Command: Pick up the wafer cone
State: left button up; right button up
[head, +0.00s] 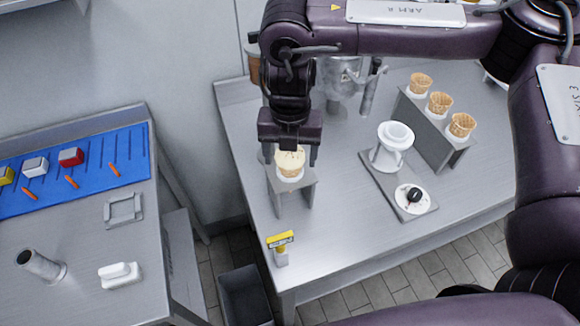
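A wafer cone with a pale cream top (290,162) stands upright in a small grey stand (305,188) near the left side of the metal table. My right gripper (290,154) points down directly over this cone. Its fingers are spread, one on each side of the cone's top, and look apart from it. Three more wafer cones, the far one (420,82), the middle one (440,102) and the near one (462,125), stand upright in a grey rack at the right. My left gripper is not in view.
A white holder (394,140) and a white disc with a black knob (414,196) are on a grey plate mid-table. A yellow-topped piece (280,244) stands at the table's left edge. A side table (80,255) with a blue mat (128,150) is at left.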

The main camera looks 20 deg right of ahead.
jog(key=c, duration=0.5)
